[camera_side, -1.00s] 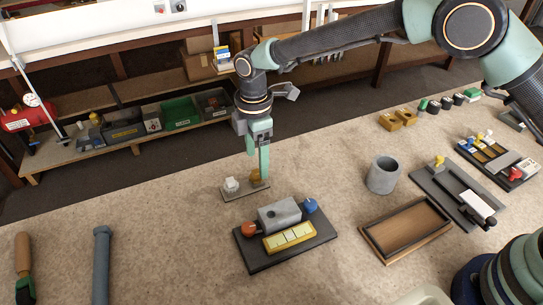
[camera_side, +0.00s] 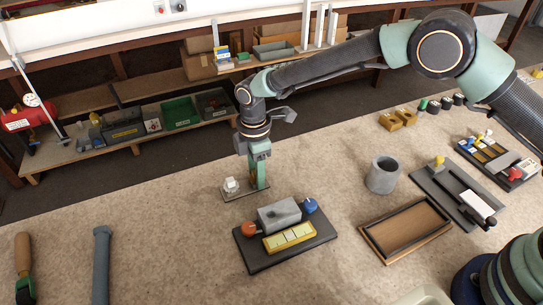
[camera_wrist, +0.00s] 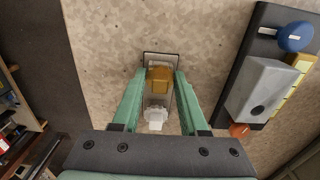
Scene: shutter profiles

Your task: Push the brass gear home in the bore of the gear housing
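The brass gear (camera_wrist: 160,80) stands on a small dark plate (camera_wrist: 147,54) beside a white toothed piece (camera_wrist: 155,118). My gripper (camera_wrist: 160,74) is low over the plate, with one green finger on each side of the brass gear. The fingers look open, with little room to the gear; contact cannot be made out. In the side view my gripper (camera_side: 259,186) hides the brass gear, and the white piece (camera_side: 231,185) shows to its left. The grey gear housing (camera_wrist: 258,88), with a dark round bore, sits on a black base; in the side view the housing (camera_side: 279,214) is in front of my gripper.
The black base (camera_side: 262,261) also carries an orange knob (camera_side: 249,228), a blue knob (camera_side: 310,205) and a yellow strip (camera_side: 289,237). A grey cup (camera_side: 383,175) and a wooden tray (camera_side: 408,226) stand to the right. The mat is clear between plate and base.

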